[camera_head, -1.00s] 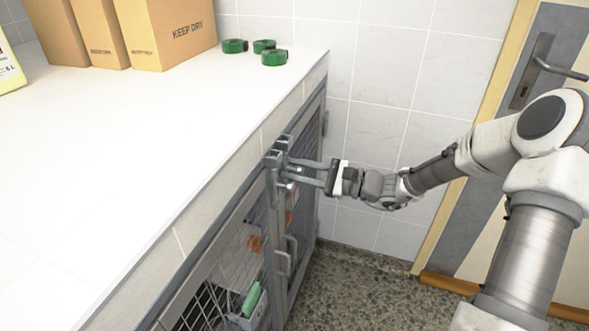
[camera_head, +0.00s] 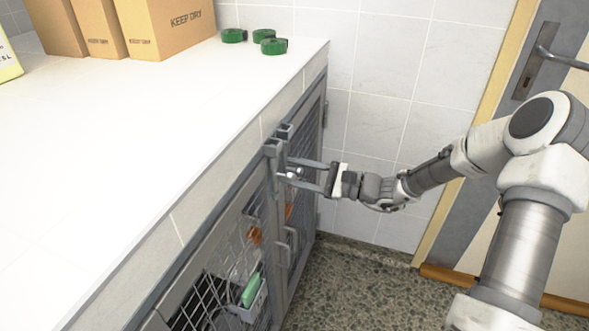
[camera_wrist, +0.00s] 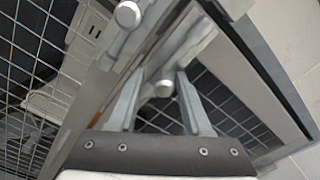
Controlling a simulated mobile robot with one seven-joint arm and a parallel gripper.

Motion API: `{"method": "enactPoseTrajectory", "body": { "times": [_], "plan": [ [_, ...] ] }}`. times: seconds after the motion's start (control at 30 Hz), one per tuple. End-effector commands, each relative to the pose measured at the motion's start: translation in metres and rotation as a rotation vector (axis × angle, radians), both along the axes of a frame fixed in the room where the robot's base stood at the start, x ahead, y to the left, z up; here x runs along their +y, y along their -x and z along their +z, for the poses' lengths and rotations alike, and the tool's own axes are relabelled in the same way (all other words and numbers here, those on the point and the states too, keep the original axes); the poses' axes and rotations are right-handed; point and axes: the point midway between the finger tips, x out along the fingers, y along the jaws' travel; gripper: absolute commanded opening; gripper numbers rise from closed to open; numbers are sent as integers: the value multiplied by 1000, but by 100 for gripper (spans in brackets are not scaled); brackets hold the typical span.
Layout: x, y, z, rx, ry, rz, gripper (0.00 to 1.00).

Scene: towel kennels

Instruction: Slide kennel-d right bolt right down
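Two grey bolt housings, a nearer left one (camera_head: 272,149) and a farther right one (camera_head: 285,131), stand side by side at the top of the kennel doors. No label shows which is kennel-d's right bolt. My gripper (camera_head: 291,173) reaches in from the right, its fingers at the bolts. In the wrist view my gripper (camera_wrist: 158,78) has its fingers apart. A round metal bolt knob (camera_wrist: 163,87) sits between the fingertips, with visible gaps on both sides. A second knob (camera_wrist: 127,15) lies outside the fingers, at the upper left.
The white counter (camera_head: 130,140) overhangs the mesh doors (camera_head: 225,285). A door handle (camera_head: 285,246) sits below the bolts. Boxes (camera_head: 170,30) and green rolls (camera_head: 273,46) stand on the counter. Tiled wall (camera_head: 375,90) lies behind my arm; the floor (camera_head: 350,290) below is clear.

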Motion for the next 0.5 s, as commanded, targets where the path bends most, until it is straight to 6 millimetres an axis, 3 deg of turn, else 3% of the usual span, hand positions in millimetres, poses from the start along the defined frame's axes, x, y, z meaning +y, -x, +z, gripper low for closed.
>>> {"method": "enactPoseTrajectory", "body": {
  "times": [0.33, 0.5],
  "plan": [
    [-1, 0, 3, -2, -5, 0, 55],
    [-19, 6, 4, 0, -4, -4, 55]
  ]
}}
